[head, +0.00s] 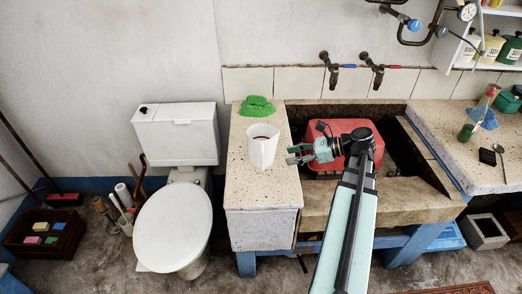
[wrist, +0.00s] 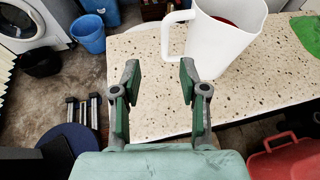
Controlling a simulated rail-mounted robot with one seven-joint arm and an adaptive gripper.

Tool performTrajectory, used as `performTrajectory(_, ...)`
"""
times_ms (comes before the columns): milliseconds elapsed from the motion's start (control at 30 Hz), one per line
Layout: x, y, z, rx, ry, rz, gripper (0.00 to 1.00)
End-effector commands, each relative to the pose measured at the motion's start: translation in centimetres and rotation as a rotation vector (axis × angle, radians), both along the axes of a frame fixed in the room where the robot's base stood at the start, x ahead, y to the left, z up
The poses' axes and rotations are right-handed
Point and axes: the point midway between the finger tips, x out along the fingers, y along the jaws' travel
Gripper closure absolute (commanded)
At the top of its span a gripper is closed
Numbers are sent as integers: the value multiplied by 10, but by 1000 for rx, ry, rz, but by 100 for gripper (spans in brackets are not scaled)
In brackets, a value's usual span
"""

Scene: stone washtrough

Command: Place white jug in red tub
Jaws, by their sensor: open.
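The white jug (head: 263,146) stands upright on the speckled counter (head: 262,188), left of the stone trough. Some red shows inside its mouth. In the wrist view the jug (wrist: 224,40) is just beyond my fingers, with its handle on the left side. My gripper (head: 293,154) is open and empty, to the right of the jug and apart from it; in the wrist view its fingers (wrist: 160,78) are spread over the counter edge. The red tub (head: 318,130) sits in the trough behind my arm, which hides part of it; its rim and handle show at the lower right of the wrist view (wrist: 288,158).
A green cloth (head: 257,106) lies on the counter behind the jug. Two taps (head: 333,70) stick out above the trough (head: 410,203). A toilet (head: 175,222) stands left of the counter. The right counter holds a green bottle (head: 467,131) and other items.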

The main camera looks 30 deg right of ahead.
Motion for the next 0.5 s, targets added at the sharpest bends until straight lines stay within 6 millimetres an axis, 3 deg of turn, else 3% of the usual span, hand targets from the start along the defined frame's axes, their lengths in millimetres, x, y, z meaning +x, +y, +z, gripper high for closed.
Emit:
performTrajectory(200,23,32,-16,0,2,3,57)
performTrajectory(500,37,47,-25,-2,-1,1,57)
